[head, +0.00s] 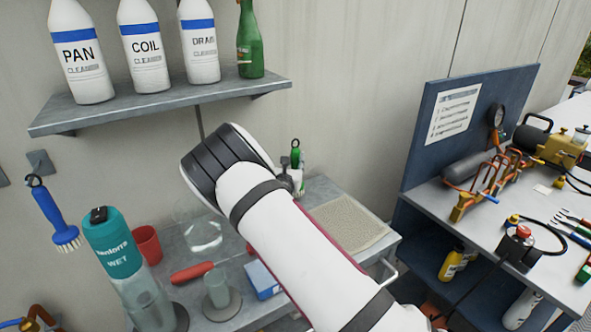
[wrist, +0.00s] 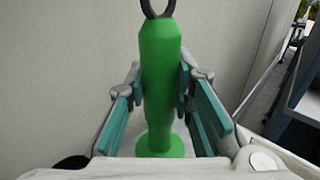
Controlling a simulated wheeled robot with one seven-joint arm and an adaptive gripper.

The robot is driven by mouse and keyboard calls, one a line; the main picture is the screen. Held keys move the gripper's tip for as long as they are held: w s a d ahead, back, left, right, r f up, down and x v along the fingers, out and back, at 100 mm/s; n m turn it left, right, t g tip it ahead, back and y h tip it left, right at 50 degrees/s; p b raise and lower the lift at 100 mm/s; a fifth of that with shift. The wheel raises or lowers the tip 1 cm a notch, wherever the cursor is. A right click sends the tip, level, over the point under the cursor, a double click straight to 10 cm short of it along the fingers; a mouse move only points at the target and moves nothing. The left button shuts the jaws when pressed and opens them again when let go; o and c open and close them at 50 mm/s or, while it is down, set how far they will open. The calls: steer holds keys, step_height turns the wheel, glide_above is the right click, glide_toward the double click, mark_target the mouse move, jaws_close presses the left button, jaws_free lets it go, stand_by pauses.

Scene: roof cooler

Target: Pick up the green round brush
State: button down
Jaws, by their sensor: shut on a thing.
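The green round brush (wrist: 160,70) stands upright in the wrist view, its plain green handle wide at the bottom and a dark loop on top. My gripper (wrist: 161,95) is shut on it, with teal pads on both sides of the handle. In the head view the green handle (head: 295,154) shows just beyond my white arm, near the wall above the grey bench. My gripper there is mostly hidden behind my arm. The bristles are hard to make out, and I cannot tell whether the loop touches a hook.
A blue brush (head: 57,217) hangs on the wall at left. A shelf (head: 170,104) with bottles is above. The bench holds a teal-topped bottle (head: 113,246), a red cup (head: 147,244) and a beige mat (head: 350,222). A workbench (head: 490,215) with tools stands at right.

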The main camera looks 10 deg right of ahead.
steer(key=s+a+r+p, duration=0.1)
steer(key=s+a+r, duration=0.1)
steer(key=s, duration=1.4)
steer(key=shift+a+r, duration=0.15)
steer(key=shift+a, duration=0.2)
steer(key=shift+w, duration=0.1)
